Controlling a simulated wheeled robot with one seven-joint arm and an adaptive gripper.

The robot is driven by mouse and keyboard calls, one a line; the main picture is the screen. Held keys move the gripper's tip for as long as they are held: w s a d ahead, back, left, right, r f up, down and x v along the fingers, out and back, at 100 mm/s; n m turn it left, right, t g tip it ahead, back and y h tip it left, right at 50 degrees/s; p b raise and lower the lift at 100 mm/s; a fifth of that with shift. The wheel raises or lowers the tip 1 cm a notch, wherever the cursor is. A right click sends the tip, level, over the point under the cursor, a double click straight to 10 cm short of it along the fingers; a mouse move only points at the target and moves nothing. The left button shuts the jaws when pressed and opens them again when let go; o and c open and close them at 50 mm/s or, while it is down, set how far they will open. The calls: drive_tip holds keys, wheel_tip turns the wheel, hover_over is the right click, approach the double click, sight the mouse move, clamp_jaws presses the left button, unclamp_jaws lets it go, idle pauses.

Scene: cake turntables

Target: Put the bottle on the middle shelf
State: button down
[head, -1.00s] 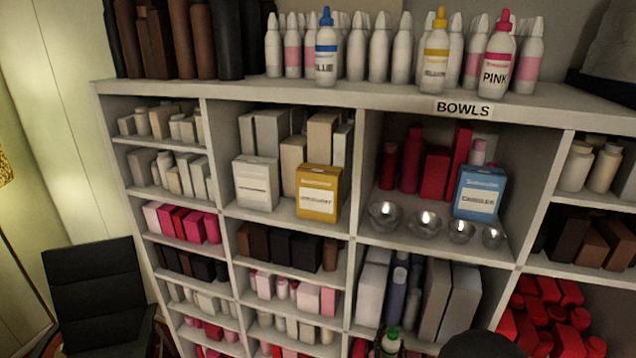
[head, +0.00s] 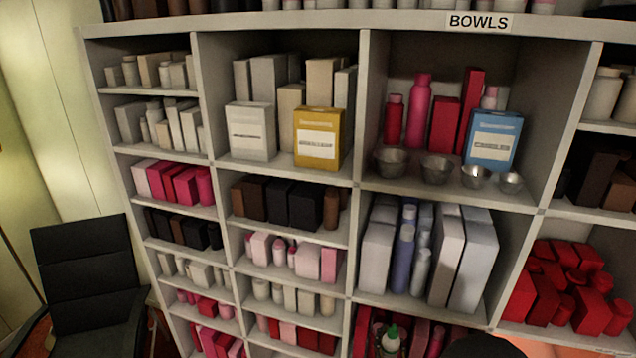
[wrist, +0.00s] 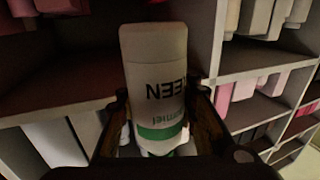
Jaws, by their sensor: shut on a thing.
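The bottle (wrist: 157,65) is white, with a green band and dark lettering that reads upside down in the wrist view. My gripper (wrist: 160,105) is shut on it, one finger on each side. In the head view only the bottle's green cap (head: 391,333) and upper part show at the bottom edge, in front of the shelving unit (head: 270,186). Most of my gripper is cut off there. The wrist view shows shelf boards behind the bottle, and no clear contact with them.
The bowls compartment holds several metal bowls (head: 436,168), red containers and a blue box (head: 492,140). Below it stand tall grey and purple containers (head: 404,245). A yellow box (head: 318,138) is to the left. A black chair (head: 85,275) stands at the lower left.

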drive_tip(key=s+f+b, duration=0.2)
drive_tip(key=f+b, duration=0.5)
drive_tip(key=f, duration=0.4)
drive_tip(key=s+f+b, duration=0.3)
drive_tip(key=f+b, duration=0.4)
drive_tip(key=f, duration=0.4)
drive_tip(key=shift+s+f+b, duration=0.2)
drive_tip(key=shift+f+b, duration=0.2)
